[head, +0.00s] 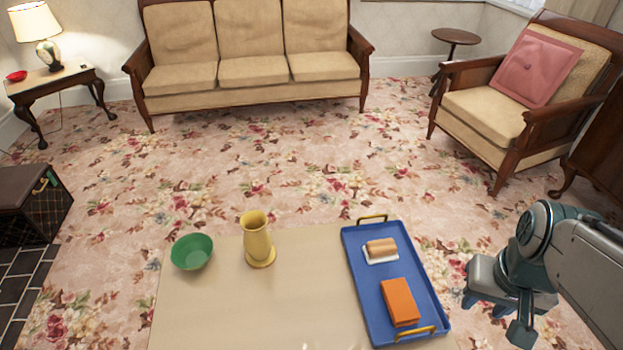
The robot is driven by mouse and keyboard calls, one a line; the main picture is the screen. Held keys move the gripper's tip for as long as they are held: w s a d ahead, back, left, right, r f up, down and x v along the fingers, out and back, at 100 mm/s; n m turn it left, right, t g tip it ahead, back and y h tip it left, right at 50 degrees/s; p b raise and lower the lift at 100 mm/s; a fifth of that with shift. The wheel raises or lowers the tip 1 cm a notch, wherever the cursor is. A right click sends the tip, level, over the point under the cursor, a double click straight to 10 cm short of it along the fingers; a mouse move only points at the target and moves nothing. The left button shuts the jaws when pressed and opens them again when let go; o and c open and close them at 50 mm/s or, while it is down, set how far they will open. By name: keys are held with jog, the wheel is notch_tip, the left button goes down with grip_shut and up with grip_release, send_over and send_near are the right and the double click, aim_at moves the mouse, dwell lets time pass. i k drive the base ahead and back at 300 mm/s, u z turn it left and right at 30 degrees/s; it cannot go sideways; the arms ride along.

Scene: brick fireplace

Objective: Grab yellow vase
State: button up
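The yellow vase (257,240) stands upright on the beige table (270,310), near its far edge. My gripper (497,318) is at the lower right, beyond the table's right edge and well apart from the vase. Its fingers point down and show only in part. I cannot tell how far apart they are, and I see nothing held.
A green bowl (192,252) sits left of the vase. A blue tray (373,295) with yellow handles lies between the vase and my gripper, holding an orange block (400,302) and a tan item on white (381,250). The table's front middle is clear. A sofa (250,75) and armchair (487,110) stand behind.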

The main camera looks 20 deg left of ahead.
aim_at(258, 240)
jog(key=u, duration=0.7)
jog(key=k, duration=0.35)
jog(key=u, duration=0.85)
jog(key=i, duration=0.5)
jog(key=k, duration=1)
jog(key=u, duration=1.4)
jog(key=i, duration=0.95)
jog(key=z, duration=1.8)
